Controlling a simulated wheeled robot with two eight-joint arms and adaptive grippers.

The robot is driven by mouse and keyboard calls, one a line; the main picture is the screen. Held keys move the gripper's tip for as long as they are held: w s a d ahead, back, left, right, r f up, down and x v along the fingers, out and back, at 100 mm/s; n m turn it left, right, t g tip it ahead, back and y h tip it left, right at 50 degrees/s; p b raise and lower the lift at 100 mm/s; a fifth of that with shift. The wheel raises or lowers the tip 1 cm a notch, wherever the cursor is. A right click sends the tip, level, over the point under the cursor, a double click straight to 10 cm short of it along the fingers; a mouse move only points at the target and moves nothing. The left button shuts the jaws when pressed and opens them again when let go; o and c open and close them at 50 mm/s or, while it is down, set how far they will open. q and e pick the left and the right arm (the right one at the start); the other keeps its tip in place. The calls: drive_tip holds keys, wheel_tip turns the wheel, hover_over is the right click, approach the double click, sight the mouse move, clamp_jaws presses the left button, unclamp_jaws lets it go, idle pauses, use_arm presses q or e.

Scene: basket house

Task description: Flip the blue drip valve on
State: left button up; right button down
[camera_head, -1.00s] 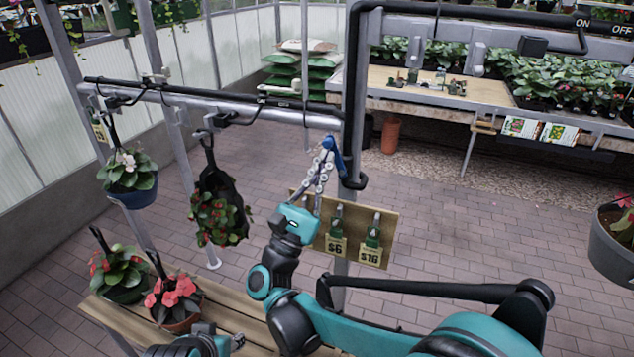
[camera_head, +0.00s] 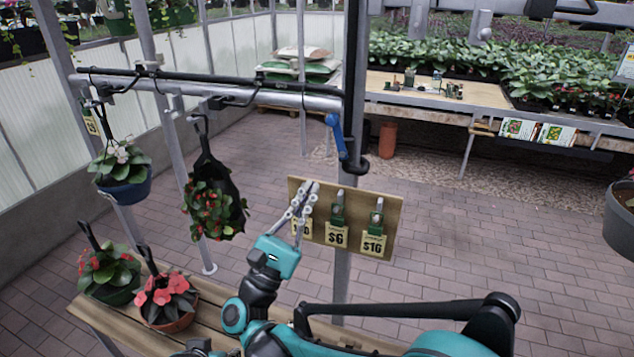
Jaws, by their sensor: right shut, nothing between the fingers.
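The blue drip valve (camera_head: 336,135) is on the pipework in the upper middle, beside the dark upright post. Its blue lever slants down and to the right. My right gripper (camera_head: 306,190) is below and left of the valve, clear of it. Its linked fingers are together and hold nothing. They point up in front of the left part of a wooden price board (camera_head: 387,212) and hide some of it. My left gripper's fingers are not visible.
A grey pipe (camera_head: 280,98) with black hooks runs left from the post. A black planter of red flowers (camera_head: 212,205) hangs left of my right gripper. Potted plants stand on a wooden slatted bench (camera_head: 215,310). The paved floor (camera_head: 465,245) right of the board is clear.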

drive_tip(key=b+v, duration=0.1)
drive_tip(key=v, duration=0.2)
drive_tip(key=shift+s, duration=0.1)
